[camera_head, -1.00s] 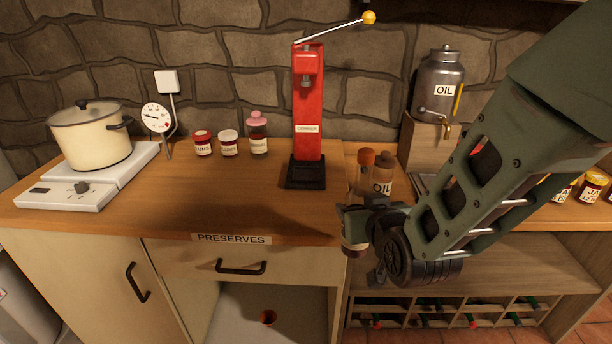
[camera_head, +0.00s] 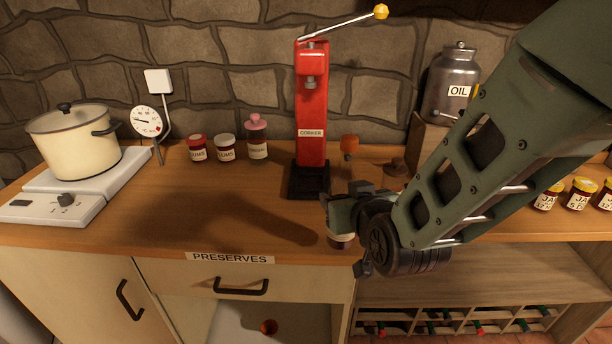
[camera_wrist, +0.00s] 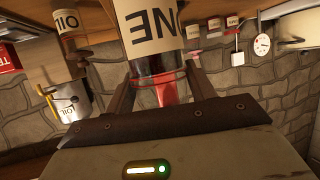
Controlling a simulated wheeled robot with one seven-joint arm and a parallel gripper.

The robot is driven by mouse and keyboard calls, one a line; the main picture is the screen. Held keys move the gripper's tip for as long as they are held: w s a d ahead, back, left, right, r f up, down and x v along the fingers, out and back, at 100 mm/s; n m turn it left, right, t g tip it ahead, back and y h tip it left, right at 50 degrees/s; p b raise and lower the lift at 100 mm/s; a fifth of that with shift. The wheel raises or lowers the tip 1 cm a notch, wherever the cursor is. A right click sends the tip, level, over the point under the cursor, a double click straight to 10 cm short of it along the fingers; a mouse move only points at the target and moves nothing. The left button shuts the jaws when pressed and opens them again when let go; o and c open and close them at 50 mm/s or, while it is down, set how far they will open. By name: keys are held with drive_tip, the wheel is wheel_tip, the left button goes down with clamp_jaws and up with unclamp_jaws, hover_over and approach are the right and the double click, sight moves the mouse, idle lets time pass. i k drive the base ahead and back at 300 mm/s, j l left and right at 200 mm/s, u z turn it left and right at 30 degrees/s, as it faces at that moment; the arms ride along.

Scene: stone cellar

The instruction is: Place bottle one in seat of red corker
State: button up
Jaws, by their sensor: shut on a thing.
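Bottle one, with ONE on its pale label (camera_wrist: 152,35), is upright in my gripper, its lettering upside down in the wrist view. In the head view my gripper (camera_head: 338,208) hides its middle. Its base (camera_head: 341,241) shows below, and an orange top (camera_head: 349,143) above appears to be its own. My gripper is shut on it near the counter's front edge. The red corker (camera_head: 312,105) stands behind and slightly left, lever raised, its black seat (camera_head: 308,182) empty. Bottle and seat are apart. The height of the bottle's base above the counter is unclear.
Small jars (camera_head: 226,148) and a pink-topped bottle (camera_head: 257,138) stand left of the corker. The counter (camera_head: 220,205) is clear in front of the jars.

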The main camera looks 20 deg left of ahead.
sight(309, 182)
drive_tip(key=i+j, duration=0.35)
drive_tip(key=i, duration=0.15)
drive_tip(key=i+j, duration=0.35)
drive_tip(key=i, duration=0.15)
